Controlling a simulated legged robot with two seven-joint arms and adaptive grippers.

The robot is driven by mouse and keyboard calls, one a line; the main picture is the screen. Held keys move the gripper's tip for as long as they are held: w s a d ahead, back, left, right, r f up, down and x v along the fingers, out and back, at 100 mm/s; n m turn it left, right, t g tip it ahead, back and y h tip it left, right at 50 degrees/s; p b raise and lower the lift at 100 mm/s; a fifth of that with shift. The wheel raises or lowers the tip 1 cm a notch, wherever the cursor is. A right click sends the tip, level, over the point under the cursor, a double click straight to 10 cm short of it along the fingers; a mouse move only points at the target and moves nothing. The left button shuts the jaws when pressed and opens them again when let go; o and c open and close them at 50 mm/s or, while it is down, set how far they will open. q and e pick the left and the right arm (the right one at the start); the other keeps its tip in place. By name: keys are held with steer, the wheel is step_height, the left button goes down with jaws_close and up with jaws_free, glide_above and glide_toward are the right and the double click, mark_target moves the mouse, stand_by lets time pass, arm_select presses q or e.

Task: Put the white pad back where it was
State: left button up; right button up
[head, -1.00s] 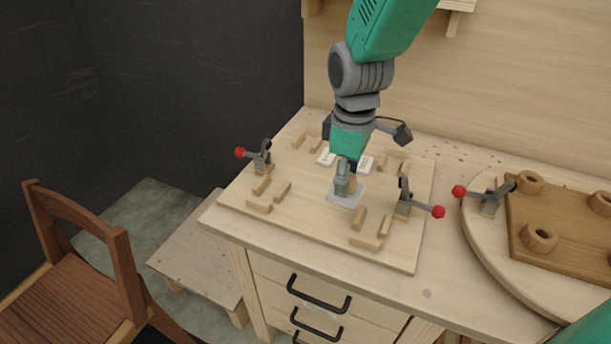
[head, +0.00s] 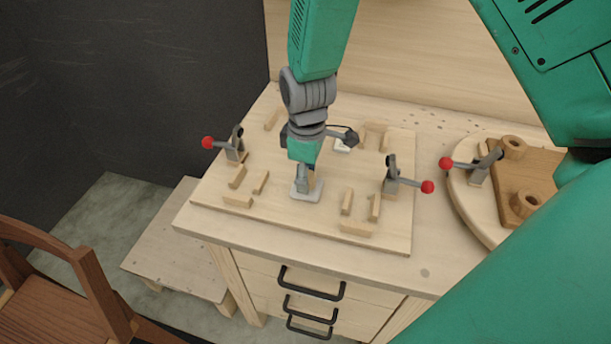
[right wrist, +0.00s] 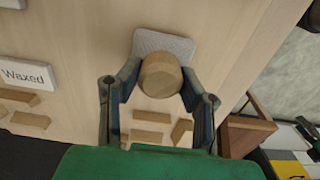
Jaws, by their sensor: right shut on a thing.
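The white pad (head: 305,194) is a small flat plate with a round wooden knob, which shows in the right wrist view (right wrist: 160,72). My right gripper (head: 306,178) points down over the pad and is shut on its knob. In the right wrist view the fingers stand either side of the knob, with the pad's grey-white plate (right wrist: 166,42) beyond it. The pad is over the front middle of the wooden board (head: 275,212); I cannot tell whether it touches. A white label (right wrist: 26,74) reading "Waxed" lies on the board. My left gripper is not in view.
Toggle clamps with red knobs stand at the board's left (head: 235,148) and right (head: 392,178). Several wooden blocks (head: 347,202) lie around the pad. A round board (head: 465,205) with a brown piece is at right. A wooden chair (head: 85,280) stands at lower left.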

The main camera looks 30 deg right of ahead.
steer(key=shift+a+f, duration=0.25)
steer(key=shift+f, duration=0.05)
steer(key=o, duration=1.1)
steer(key=shift+d, duration=0.2)
steer(key=shift+r, duration=0.1)
step_height(320, 180, up, 12)
steer(key=shift+r+p, duration=0.1)
steer(key=shift+p, duration=0.2)
